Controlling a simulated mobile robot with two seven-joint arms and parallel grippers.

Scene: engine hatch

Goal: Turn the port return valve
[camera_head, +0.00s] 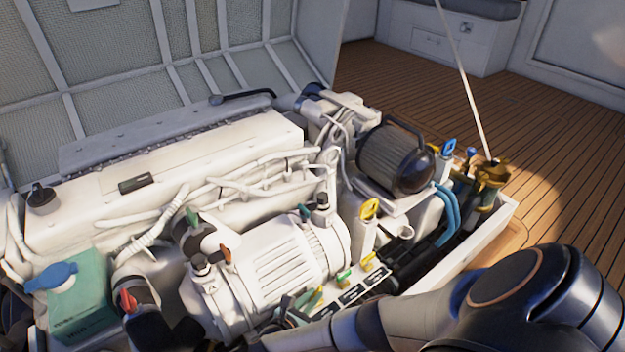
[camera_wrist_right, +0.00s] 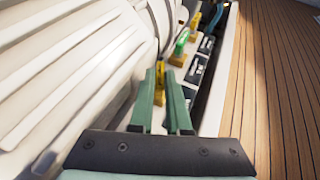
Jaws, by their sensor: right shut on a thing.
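A row of small valve handles on yellow bases runs along the near side of the white engine. My right gripper (camera_head: 303,302) is at the near end of this row. In the right wrist view its green fingers (camera_wrist_right: 164,92) are shut on a yellow valve handle (camera_wrist_right: 160,74), which shows between the fingertips. Beyond it stand a green valve handle (camera_wrist_right: 181,42) and another yellow valve handle (camera_wrist_right: 195,20). In the head view these are the green handle (camera_head: 344,277) and the yellow handle (camera_head: 369,262). I cannot read which is the port return valve. My left gripper is out of view.
The white engine (camera_head: 285,265) stands close beside the handles. Dark label plates (camera_wrist_right: 192,75) line the row. A red handle (camera_head: 128,300) and a teal box with a blue cap (camera_head: 85,300) are at left. Wooden deck (camera_head: 540,190) lies open at right.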

